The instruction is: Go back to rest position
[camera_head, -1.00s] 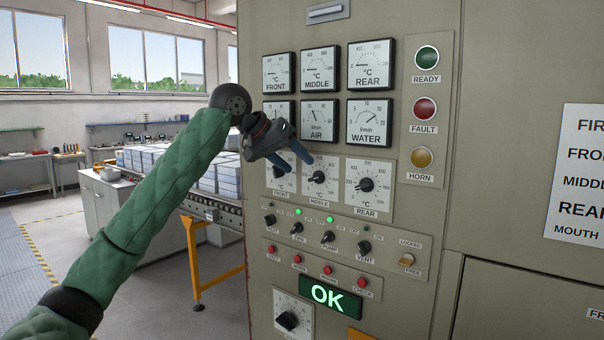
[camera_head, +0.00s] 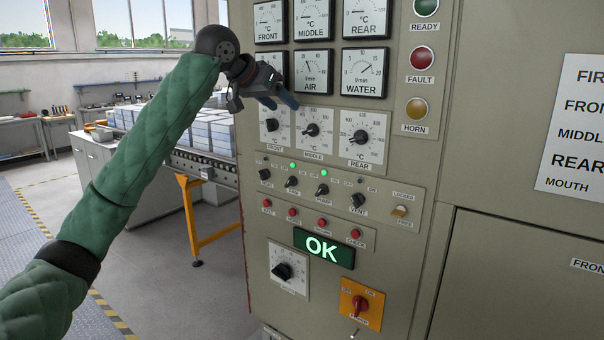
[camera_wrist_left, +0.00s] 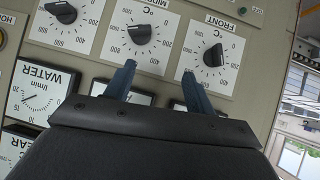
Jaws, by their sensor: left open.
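My left gripper (camera_head: 282,98) is open and empty at the upper left of the grey control panel (camera_head: 420,240), in front of the gauges and the FRONT knob. In the left wrist view its two blue fingers (camera_wrist_left: 158,80) stand apart, with the MIDDLE knob (camera_wrist_left: 140,34) and the FRONT knob (camera_wrist_left: 213,55) beyond them. I cannot tell whether a fingertip touches the panel. My left arm is raised and reaches in from the left. My right gripper is not in view.
The panel carries gauges, the REAR knob (camera_head: 360,137), small switches, a lit green OK display (camera_head: 323,248) and a red switch on an orange plate (camera_head: 361,304). A conveyor (camera_head: 205,167) with stacked pale blocks stands behind my arm. Open floor (camera_head: 150,275) lies at the lower left.

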